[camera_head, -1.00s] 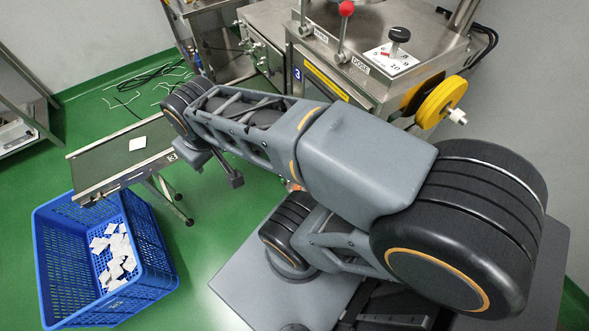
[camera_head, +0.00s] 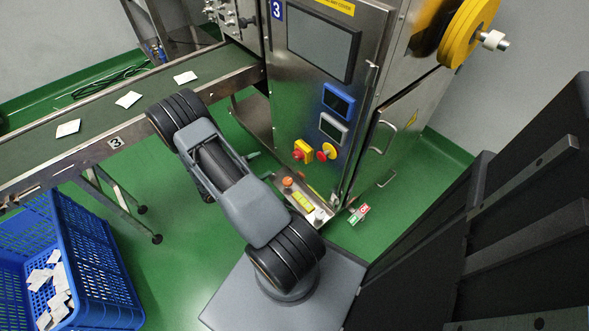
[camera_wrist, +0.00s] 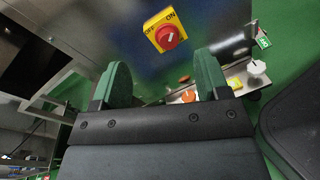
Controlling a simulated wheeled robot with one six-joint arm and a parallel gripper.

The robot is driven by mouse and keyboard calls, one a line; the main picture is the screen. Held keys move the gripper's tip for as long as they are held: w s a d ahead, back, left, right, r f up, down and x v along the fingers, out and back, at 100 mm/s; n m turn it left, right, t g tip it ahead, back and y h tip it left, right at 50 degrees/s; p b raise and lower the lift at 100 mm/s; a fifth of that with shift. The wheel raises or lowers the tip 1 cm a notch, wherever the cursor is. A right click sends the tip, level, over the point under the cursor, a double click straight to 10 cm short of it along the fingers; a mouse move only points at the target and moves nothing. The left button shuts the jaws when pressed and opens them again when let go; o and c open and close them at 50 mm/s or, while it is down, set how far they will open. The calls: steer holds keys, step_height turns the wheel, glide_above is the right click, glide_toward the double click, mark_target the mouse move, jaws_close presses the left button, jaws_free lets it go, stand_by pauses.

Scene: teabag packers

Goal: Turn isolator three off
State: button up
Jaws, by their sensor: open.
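The isolator (camera_head: 302,151) is a red rotary knob on a yellow plate, low on the front of the steel machine (camera_head: 372,75) marked 3. In the wrist view the isolator (camera_wrist: 169,38) shows close up, with OFF on the left and ON at the upper right. A pale mark slants across its knob; I cannot tell surely which label it points to. My gripper (camera_wrist: 163,76) is open and empty, its two green fingers apart below the isolator in the picture and not touching it. In the head view my arm hides most of the gripper.
A red mushroom button (camera_head: 326,152) sits right of the isolator, with small screens (camera_head: 338,100) above. A low shelf (camera_head: 306,207) with coloured items juts out beneath. A conveyor (camera_head: 40,150) carries several teabags at left. A blue crate (camera_head: 95,270) stands below it. Green floor is clear between.

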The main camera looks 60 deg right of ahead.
mark_target(295, 157)
step_height(295, 157, down, 8)
steer(key=d+n+t+h+b, duration=0.1)
steer(key=d+n+h+b, duration=0.1)
steer(key=shift+n+t, duration=0.3)
steer(key=b+x, duration=0.1)
steer(key=x, duration=0.3)
steer(key=b+x, duration=0.1)
steer(key=x, duration=0.3)
steer(key=s+b+x, duration=0.1)
steer(key=x, duration=0.4)
steer(key=shift+r, duration=0.1)
steer(key=c, duration=0.9)
steer(key=shift+c, duration=0.2)
